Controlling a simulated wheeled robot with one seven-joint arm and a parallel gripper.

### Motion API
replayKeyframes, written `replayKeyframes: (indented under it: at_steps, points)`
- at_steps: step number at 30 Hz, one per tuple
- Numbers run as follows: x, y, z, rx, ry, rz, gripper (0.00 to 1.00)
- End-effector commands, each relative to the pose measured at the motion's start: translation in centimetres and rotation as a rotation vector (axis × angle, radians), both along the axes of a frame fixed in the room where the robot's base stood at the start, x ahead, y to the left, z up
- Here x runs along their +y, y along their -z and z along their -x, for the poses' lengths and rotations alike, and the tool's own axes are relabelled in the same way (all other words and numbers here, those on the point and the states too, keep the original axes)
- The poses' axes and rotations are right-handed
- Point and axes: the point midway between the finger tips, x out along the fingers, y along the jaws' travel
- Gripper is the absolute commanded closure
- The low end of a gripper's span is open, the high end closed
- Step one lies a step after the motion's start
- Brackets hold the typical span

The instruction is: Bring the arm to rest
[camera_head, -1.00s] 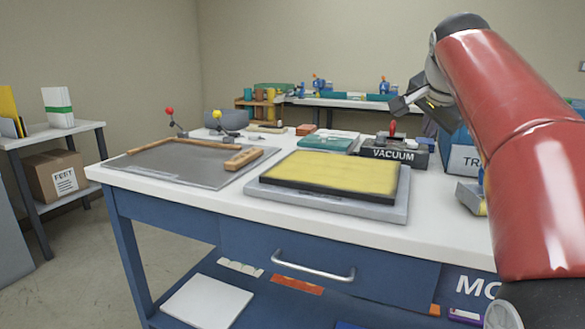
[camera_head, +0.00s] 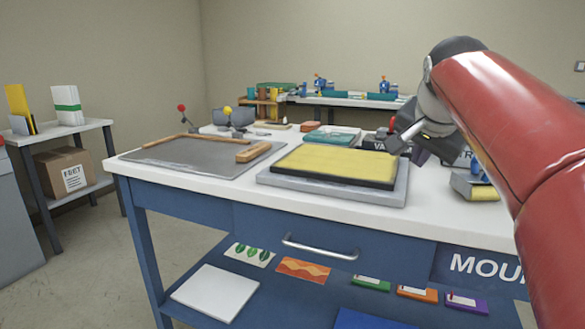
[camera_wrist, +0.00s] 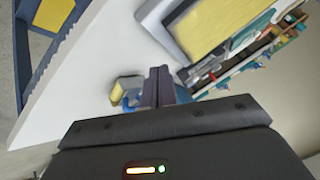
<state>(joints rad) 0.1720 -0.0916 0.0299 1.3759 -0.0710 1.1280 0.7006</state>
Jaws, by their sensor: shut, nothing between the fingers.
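My red arm reaches in from the right side of the head view. My gripper (camera_head: 400,138) is above the back right of the white bench top (camera_head: 240,187), in front of the dark vacuum box (camera_head: 368,143). In the wrist view its dark fingers (camera_wrist: 158,85) are together with nothing between them. A yellow-topped pad on a grey base (camera_head: 335,164) lies on the bench to the left of the gripper and apart from it. The gripper hides part of the vacuum box and its label.
A grey board with wooden bars (camera_head: 190,158) lies at the bench's left. A tape dispenser-like item (camera_head: 472,186) stands at the right. A side shelf with a box (camera_head: 65,172) is at far left. Cards (camera_head: 303,270) lie on the lower shelf. Floor shows at left.

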Motion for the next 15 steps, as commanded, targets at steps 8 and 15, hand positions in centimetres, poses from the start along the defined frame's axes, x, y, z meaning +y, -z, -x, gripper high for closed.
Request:
replayKeyframes:
  at_steps: [8, 15]
  points:
    - [3.5, 7.0, 7.7, 0.105, -0.235, 0.116, 1.00]
    - [6.5, 17.8, 17.4, 0.212, -0.525, 0.240, 1.00]
